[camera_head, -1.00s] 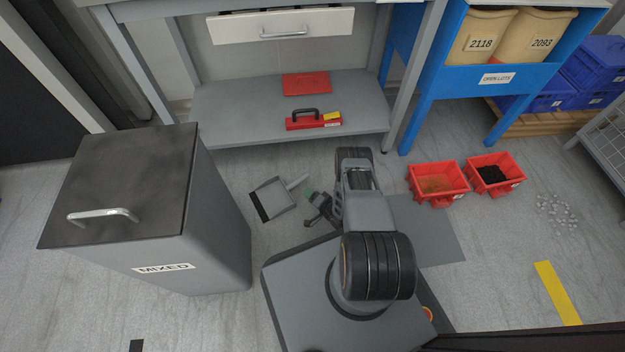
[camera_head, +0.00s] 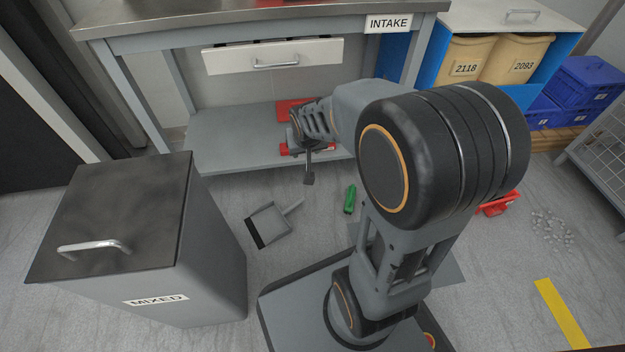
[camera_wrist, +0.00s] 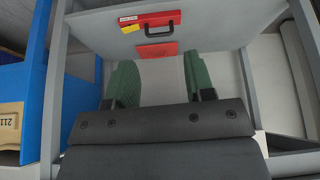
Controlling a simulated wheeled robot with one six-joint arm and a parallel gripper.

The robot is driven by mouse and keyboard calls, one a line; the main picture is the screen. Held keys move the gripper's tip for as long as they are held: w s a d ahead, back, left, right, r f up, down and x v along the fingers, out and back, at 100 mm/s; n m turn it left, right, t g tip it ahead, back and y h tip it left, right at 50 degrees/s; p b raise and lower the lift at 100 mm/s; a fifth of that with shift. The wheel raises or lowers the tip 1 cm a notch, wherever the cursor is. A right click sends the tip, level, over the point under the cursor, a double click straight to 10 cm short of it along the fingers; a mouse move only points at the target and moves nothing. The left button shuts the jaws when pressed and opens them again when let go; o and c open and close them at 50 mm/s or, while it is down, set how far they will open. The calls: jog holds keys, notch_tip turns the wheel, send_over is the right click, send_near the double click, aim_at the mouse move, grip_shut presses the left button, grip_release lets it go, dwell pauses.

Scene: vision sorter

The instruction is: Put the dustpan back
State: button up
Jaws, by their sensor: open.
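The dustpan (camera_head: 270,225) lies on the floor in the head view, between the MIXED bin and my base. It is grey with a black front lip, and its handle points to the upper right. My gripper (camera_head: 309,172) is up by the lower shelf of the intake bench, above and apart from the dustpan. In the wrist view my gripper (camera_wrist: 158,62) shows two green fingers spread apart with nothing between them. The dustpan does not show in the wrist view.
The MIXED bin (camera_head: 180,285) stands left of the dustpan. A green object (camera_head: 350,199) lies on the floor to its right. The shelf (camera_head: 225,150) holds a red case, also seen in the wrist view (camera_wrist: 150,21), and a red flat item (camera_wrist: 156,50). My arm hides much of the right.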

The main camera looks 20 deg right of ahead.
jog(key=s+a+r+n+g, duration=0.1)
jog(key=s+a+r, duration=0.1)
jog(key=s, duration=0.5)
jog(key=s+a+r+n+g+y, duration=0.1)
jog(key=s+a+r, duration=0.1)
jog(key=s, duration=0.5)
jog(key=shift+a+r, duration=0.15)
jog(key=shift+r, duration=0.15)
notch_tip(320, 180, up, 42)
jog(key=p, duration=4)
jog(key=shift+a+t, duration=0.15)
jog(key=shift+t, duration=0.15)
